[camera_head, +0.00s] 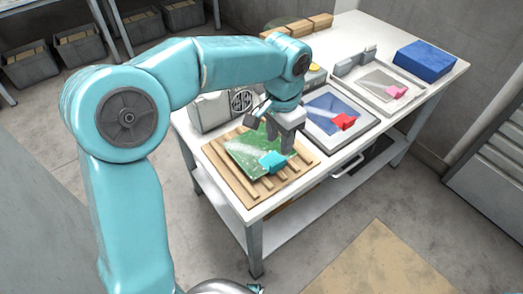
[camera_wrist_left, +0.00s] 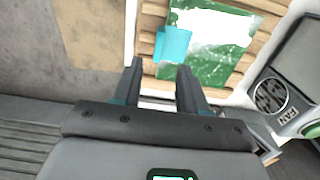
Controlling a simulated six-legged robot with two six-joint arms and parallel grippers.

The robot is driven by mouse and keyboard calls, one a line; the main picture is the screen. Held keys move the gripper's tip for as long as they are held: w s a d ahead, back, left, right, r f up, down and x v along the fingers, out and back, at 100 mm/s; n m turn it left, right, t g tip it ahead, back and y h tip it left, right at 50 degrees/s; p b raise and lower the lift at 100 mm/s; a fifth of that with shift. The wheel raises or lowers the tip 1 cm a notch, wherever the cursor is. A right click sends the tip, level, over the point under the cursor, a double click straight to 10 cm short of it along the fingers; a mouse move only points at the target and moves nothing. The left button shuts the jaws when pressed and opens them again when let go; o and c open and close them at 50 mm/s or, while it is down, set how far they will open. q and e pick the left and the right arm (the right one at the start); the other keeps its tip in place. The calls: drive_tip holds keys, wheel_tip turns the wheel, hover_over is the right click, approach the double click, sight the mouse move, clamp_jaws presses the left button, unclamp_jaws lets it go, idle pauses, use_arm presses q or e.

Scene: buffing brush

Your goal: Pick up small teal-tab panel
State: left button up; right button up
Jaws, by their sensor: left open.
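The small panel (camera_head: 245,154) is green with white marks and has a teal tab (camera_head: 273,162) at its front right edge. It lies on a wooden slatted rack (camera_head: 235,181) on the bench. In the left wrist view, the panel (camera_wrist_left: 212,70) lies beyond the fingertips, with its teal tab (camera_wrist_left: 173,45) ahead of the gap between them. My left gripper (camera_head: 279,145) is open and empty, above the panel's right side near the tab. It also shows in the left wrist view (camera_wrist_left: 160,68). Whether the fingers touch anything is unclear. My right gripper is not in view.
A grey fan unit (camera_head: 222,108) stands behind the rack. To the right are a tray with a blue panel and red tab (camera_head: 344,122), and a tray with a pink-tab panel (camera_head: 397,92). A blue block (camera_head: 425,60) and wooden blocks (camera_head: 297,27) sit farther back.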

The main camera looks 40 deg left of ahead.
sight(278, 162)
use_arm(q)
wheel_tip(278, 162, down, 3)
wheel_tip(278, 162, down, 4)
drive_tip(key=shift+s+d+r+b, duration=0.1)
drive_tip(key=shift+s+r+b, duration=0.05)
drive_tip(key=shift+b, duration=0.2)
drive_tip(key=shift+f, duration=0.55)
drive_tip(key=shift+r, duration=0.1)
clamp_jaws()
